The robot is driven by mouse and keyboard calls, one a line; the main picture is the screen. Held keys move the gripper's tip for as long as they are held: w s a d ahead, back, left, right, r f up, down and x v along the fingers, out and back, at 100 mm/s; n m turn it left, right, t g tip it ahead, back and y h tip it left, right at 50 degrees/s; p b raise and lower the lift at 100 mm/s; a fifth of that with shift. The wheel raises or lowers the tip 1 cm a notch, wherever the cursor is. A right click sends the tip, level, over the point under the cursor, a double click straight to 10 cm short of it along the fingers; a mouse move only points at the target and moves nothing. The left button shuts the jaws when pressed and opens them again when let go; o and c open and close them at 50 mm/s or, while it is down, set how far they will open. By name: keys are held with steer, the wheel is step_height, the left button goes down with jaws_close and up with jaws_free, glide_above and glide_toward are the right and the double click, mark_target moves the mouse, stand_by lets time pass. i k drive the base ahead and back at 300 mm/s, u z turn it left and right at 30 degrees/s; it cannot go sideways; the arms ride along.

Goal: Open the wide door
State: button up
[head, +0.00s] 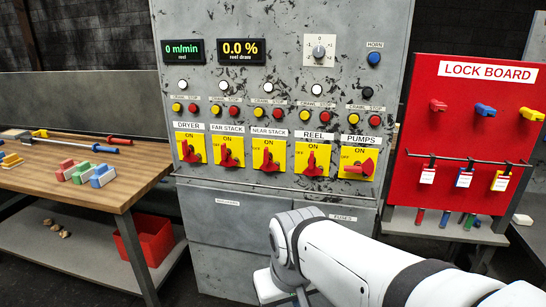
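The grey control cabinet (290,110) stands straight ahead. Below its switches are closed grey panels. A wider left panel (225,225) carries a small label too fine to read, and a narrower right panel (362,212) is labelled FUSES. A further grey panel (222,268) lies under the left one. I cannot tell from the labels which is the wide door, and no handle shows clearly. My white arm reaches in from the lower right and covers part of the lower cabinet. My gripper is not visible; the arm's end drops toward the bottom edge.
A wooden bench (130,175) with tools and coloured blocks stands left, a red bin (148,240) on its lower shelf. A red lock board (480,110) with locks and tags stands right. Red switch handles (265,160) stick out above the panels.

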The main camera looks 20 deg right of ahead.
mark_target(233, 220)
steer(key=z, duration=0.05)
steer(key=k, duration=0.4)
steer(key=z, duration=0.3)
steer(key=i, duration=1.5)
steer(key=u, duration=0.45)
